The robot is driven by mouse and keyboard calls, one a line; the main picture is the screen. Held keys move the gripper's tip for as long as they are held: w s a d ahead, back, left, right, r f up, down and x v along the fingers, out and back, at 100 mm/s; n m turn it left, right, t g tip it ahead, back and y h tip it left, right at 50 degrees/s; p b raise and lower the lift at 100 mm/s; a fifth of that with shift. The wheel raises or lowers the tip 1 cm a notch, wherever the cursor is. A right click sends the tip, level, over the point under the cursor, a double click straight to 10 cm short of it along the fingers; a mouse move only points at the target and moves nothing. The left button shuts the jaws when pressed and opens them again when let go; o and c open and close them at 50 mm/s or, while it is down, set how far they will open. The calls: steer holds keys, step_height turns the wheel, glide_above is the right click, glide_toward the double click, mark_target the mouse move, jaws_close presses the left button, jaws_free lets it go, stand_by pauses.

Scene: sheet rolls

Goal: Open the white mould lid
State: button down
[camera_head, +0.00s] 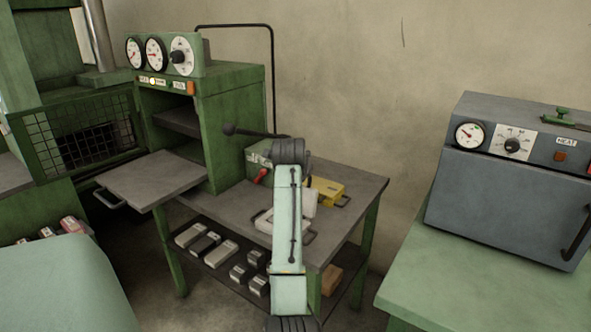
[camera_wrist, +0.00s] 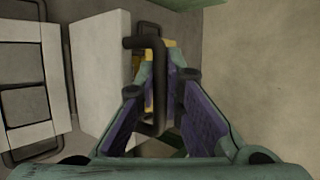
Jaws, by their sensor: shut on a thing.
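The white mould lid (camera_wrist: 98,60) is a pale slab, left of my fingers in the wrist view. It seems to stand up steeply beside the white mould base (camera_wrist: 28,132), which has a framed recess. The lid's dark bar handle (camera_wrist: 158,62) lies between my fingers. My gripper (camera_wrist: 165,88) is shut on this handle. In the head view the lid (camera_head: 305,204) shows beside my arm, and the base (camera_head: 264,220) lies left of it on the table. My arm hides my gripper and part of the mould there.
A yellow mould (camera_head: 328,187) lies just behind the lid on the grey table (camera_head: 225,207). The green press (camera_head: 230,125) stands left, with a plate extending forward. A grey heater (camera_head: 515,190) stands right.

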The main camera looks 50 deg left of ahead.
steer(key=shift+w+r, duration=0.1)
steer(key=shift+w, duration=0.1)
stand_by(0.3)
steer(key=c, duration=1.7)
jaws_free()
steer(key=v, duration=1.2)
steer(key=shift+w+r, duration=0.1)
